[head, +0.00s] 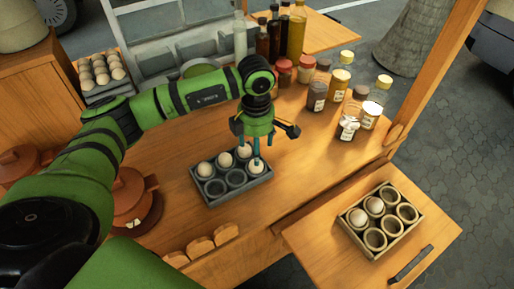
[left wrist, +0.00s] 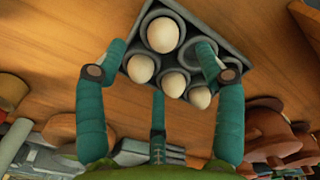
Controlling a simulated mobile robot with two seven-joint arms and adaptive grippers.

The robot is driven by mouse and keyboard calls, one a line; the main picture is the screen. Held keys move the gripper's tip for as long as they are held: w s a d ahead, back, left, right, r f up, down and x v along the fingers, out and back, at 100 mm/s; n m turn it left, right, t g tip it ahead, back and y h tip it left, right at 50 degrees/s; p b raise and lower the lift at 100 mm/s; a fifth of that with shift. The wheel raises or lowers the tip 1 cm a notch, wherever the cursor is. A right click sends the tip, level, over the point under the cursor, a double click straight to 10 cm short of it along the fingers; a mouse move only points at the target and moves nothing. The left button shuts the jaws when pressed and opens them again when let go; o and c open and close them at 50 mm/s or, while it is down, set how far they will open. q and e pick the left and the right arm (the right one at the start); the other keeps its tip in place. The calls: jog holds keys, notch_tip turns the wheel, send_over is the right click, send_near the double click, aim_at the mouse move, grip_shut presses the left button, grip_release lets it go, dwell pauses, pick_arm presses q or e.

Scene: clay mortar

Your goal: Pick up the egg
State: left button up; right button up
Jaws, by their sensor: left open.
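A grey egg tray (head: 211,204) stands on the wooden counter in the head view. Several white eggs sit in it: three along its far row, one (head: 254,167) at the near right. Its other two near cups are empty. My left gripper (head: 248,151) is directly above the tray's right end, fingers pointing down. In the left wrist view its fingers (left wrist: 161,73) are spread wide and empty over the tray (left wrist: 243,60). A large egg (left wrist: 163,35) and smaller-looking ones (left wrist: 141,69) show between and beyond the fingertips. Contact with an egg cannot be told. My right gripper is not in view.
A second tray (head: 372,253) with two eggs rests on the lower right shelf (head: 310,245). Jars (head: 317,95) and bottles (head: 296,35) stand at the back. Clay pots (head: 130,195) stand left, with more eggs (head: 100,68) behind. The counter right of the tray is clear.

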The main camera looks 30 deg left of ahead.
pick_arm(q)
jog(key=shift+f, duration=0.25)
jog(key=shift+s+d+f+p, duration=0.1)
jog(key=shift+s+f+p, duration=0.15)
jog(key=shift+f+p, duration=0.35)
jog(key=shift+s+f+p, duration=0.2)
jog(key=shift+f+p, duration=0.3)
jog(key=shift+f, duration=0.05)
notch_tip(320, 180, down, 3)
jog(key=shift+r+p, duration=0.1)
jog(key=shift+p, duration=0.35)
jog(key=shift+w+f, duration=0.15)
jog(key=shift+f, duration=0.4)
jog(key=c, duration=0.8)
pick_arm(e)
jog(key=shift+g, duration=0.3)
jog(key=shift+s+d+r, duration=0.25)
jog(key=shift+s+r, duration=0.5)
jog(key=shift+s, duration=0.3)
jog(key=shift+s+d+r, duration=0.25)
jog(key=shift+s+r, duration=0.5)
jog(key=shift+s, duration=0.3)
